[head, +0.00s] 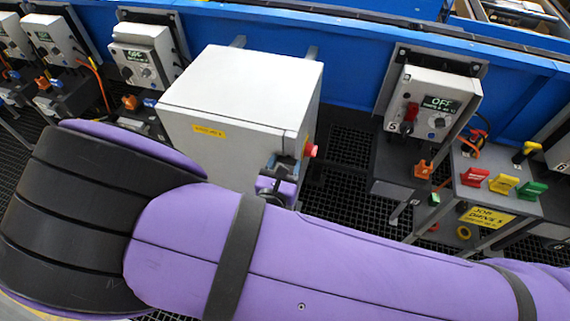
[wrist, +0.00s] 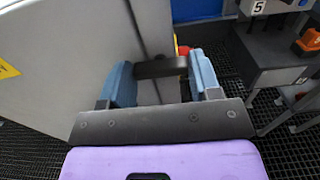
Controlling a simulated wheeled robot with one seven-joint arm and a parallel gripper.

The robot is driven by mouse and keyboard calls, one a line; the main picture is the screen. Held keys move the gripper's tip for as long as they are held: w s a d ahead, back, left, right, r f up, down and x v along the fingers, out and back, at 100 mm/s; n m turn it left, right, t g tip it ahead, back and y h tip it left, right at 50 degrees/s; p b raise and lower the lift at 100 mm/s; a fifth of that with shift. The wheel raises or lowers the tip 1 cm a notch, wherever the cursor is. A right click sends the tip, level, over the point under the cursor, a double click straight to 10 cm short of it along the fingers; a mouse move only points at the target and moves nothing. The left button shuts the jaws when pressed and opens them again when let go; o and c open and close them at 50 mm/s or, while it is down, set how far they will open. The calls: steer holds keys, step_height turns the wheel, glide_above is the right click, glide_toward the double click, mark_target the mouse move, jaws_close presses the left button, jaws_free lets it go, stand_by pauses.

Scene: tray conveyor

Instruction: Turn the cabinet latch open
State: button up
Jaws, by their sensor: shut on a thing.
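The cabinet (head: 230,85) is a light grey box with a yellow label, and its door is shut as far as I can see. Its latch (wrist: 160,67) is a black bar that lies level across the wrist view, by the cabinet's edge. My gripper (wrist: 165,80) has its two blue fingers at the two ends of this bar, shut on it. In the head view my gripper (head: 283,170) is at the cabinet's lower right front corner. There the fingers and my purple arm hide most of the latch.
A red knob (head: 311,150) sticks out at the cabinet's right side, close to my fingers. A control box showing OFF (head: 432,100) stands to the right. Beyond it is a stand (head: 500,208) with red, yellow and green handles. Blue conveyor rails run behind; the floor is black grating.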

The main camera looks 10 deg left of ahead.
steer(key=shift+m, duration=0.3)
steer(key=m, duration=0.3)
steer(key=shift+d+m, duration=0.1)
steer(key=shift+m, duration=0.3)
steer(key=m, duration=0.4)
steer(key=shift+m, duration=0.3)
steer(key=m, duration=0.4)
steer(key=shift+f+m, duration=0.1)
steer(key=shift+m, duration=2.3)
steer(key=shift+d, duration=0.1)
steer(key=o, duration=0.9)
steer(key=shift+s, duration=0.1)
